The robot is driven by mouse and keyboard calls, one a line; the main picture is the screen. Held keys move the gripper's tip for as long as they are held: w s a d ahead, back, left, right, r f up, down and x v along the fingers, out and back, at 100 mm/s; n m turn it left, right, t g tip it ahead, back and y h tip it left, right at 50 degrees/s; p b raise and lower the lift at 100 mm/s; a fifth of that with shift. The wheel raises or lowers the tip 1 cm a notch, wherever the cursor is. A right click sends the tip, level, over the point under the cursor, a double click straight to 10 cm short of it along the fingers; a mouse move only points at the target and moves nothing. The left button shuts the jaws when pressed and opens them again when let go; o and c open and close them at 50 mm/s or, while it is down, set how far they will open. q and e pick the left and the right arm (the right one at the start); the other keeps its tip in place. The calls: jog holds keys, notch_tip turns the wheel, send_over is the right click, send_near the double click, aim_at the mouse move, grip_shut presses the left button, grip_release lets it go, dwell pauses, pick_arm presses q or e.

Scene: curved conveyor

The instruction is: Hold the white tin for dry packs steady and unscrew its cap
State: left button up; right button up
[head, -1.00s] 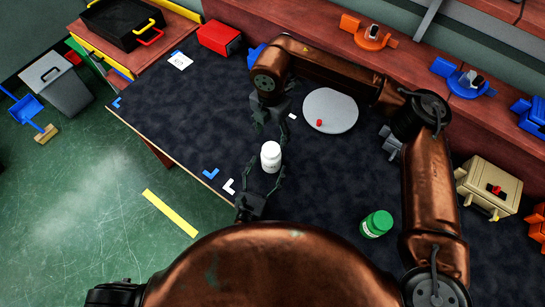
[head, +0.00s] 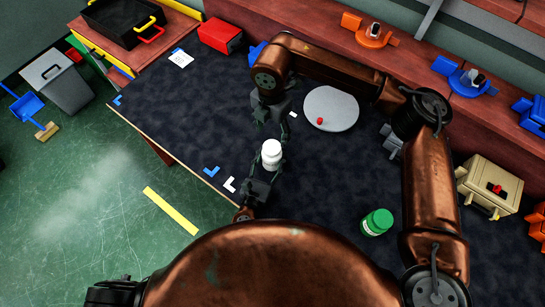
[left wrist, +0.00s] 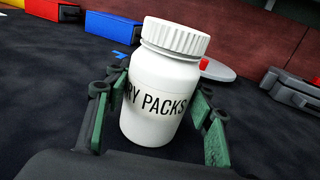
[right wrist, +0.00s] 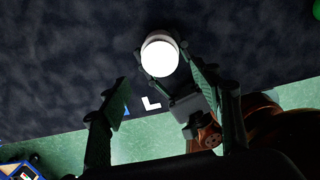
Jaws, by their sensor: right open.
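The white tin for dry packs (head: 271,160) stands upright on the dark work surface. Its ribbed white cap (left wrist: 176,38) is on, and its label shows "RY PACKS" in the left wrist view. My left gripper (head: 268,172) is low at the tin, with one finger on each side of the body. Small gaps show between its pads and the tin in the left wrist view. My right gripper (head: 274,126) points down just behind the tin in the head view, open and empty. The cap looks washed-out white in the right wrist view (right wrist: 160,56), beyond the right fingers.
A grey round plate (head: 340,108) with a small red piece lies behind and right. A red box (head: 220,36) is at the back left. White (head: 229,184) and blue (head: 211,171) corner marks lie near the left edge.

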aim_at(272, 147)
pick_arm(q)
grip_shut()
pick_arm(e)
jog(key=shift+f, duration=4)
